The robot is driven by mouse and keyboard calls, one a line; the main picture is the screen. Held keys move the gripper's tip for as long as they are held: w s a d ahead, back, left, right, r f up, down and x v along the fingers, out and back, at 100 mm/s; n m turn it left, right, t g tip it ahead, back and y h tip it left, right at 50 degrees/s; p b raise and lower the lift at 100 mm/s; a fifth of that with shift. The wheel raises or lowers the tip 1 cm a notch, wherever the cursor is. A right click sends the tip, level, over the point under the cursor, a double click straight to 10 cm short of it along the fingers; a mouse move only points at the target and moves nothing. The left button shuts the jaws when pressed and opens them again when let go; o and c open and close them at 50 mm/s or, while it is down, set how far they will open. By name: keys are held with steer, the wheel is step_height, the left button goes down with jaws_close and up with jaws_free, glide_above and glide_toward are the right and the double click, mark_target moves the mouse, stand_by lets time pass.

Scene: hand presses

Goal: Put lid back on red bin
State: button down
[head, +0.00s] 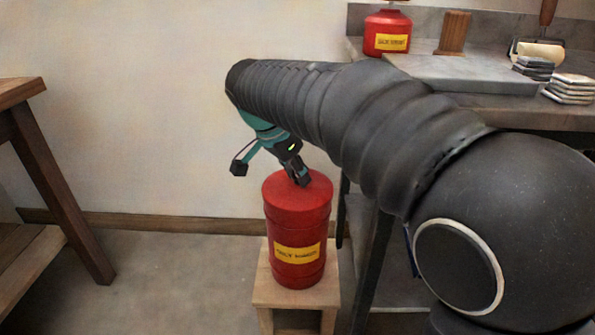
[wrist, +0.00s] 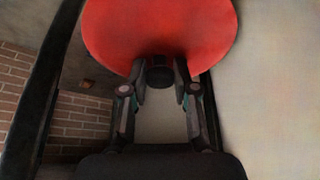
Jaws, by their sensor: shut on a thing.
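The red bin (head: 297,222) with a yellow label stands upright on a small wooden stool. The round red lid (head: 283,187) shows at the bin's top, in line with its rim; no clear gap shows, and I cannot tell if it is fully seated. My gripper (head: 302,180) comes down onto the lid from above. In the wrist view the lid (wrist: 160,25) fills the top middle, and my gripper (wrist: 160,78) is shut on its dark knob (wrist: 160,70). The knob is hidden by the fingers in the head view.
The wooden stool (head: 294,290) is hardly wider than the bin. A grey workbench (head: 450,68) stands at the right, with a smaller red can (head: 387,33), a wooden block (head: 454,33) and stacked pads (head: 570,88). A wooden table (head: 50,170) stands at the left. Floor between is clear.

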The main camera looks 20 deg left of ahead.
steer(key=shift+f, duration=0.1)
stand_by(0.7)
steer(key=shift+c, duration=1.6)
jaws_free()
steer(key=shift+r+p, duration=2.8)
steer(key=shift+r, duration=0.75)
jaws_close()
steer(key=shift+f+b, duration=1.65)
steer(key=shift+f, duration=0.6)
